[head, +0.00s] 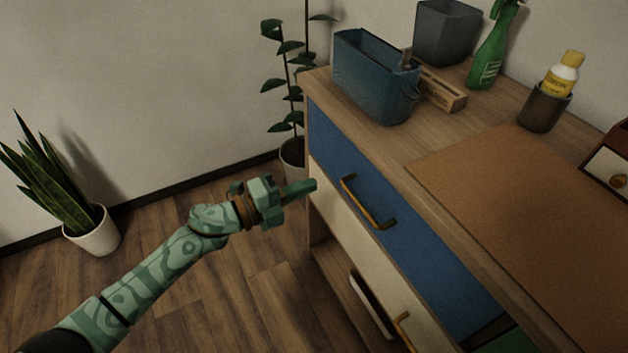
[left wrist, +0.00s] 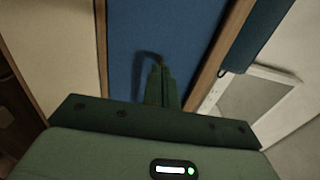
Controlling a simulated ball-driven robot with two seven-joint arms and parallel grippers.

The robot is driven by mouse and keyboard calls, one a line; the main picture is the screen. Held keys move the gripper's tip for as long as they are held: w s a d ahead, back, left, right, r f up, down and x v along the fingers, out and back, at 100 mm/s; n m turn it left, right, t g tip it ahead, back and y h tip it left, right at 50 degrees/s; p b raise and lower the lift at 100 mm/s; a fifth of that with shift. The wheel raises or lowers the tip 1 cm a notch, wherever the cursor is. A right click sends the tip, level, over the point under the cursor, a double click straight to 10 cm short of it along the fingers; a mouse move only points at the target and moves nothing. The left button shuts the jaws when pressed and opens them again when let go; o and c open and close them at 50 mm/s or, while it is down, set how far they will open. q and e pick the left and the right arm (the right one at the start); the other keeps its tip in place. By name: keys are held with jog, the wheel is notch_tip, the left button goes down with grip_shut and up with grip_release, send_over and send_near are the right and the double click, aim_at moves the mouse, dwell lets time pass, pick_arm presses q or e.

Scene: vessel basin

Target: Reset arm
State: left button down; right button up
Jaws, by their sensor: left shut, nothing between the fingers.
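My left arm comes in from the lower left in the head view. Its green gripper (head: 301,188) is shut and empty, beside the left end of the wooden cabinet's front. The blue drawer front (head: 372,222) with its brass handle (head: 369,203) is to the right of the fingertips, and I see no grip on the handle. In the left wrist view, the shut fingers (left wrist: 161,86) point toward the blue front (left wrist: 150,25). I cannot tell the exact gap between them. My right gripper is not in view.
The cabinet top holds a blue bin (head: 375,85), a grey bin (head: 446,35), a green spray bottle (head: 492,50), a dark cup (head: 543,108) with a yellow bottle (head: 562,75), and a brown mat (head: 540,200). Potted plants (head: 92,232) stand by the wall.

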pick_arm(q)
jog(key=p+v, duration=0.1)
jog(key=v, duration=0.5)
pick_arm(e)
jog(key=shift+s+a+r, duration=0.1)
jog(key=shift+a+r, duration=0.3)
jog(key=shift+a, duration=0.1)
pick_arm(q)
jog(key=shift+f, duration=0.15)
